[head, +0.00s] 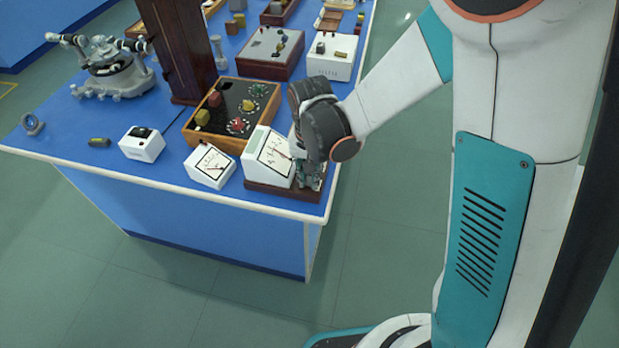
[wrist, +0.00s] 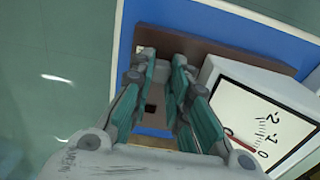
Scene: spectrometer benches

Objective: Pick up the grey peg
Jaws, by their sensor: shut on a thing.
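My gripper (head: 312,176) is at the right end of a brown base, beside the white dial meter (head: 268,157). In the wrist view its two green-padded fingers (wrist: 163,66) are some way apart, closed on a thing.
A wooden-framed control box (head: 205,140) stands behind the meter. A smaller white meter (head: 209,167) and a white box (head: 142,144) stand to the left. The meter's dial (wrist: 255,120) is close to my fingers. The blue bench's edge (head: 270,210) is near; open floor lies to the right.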

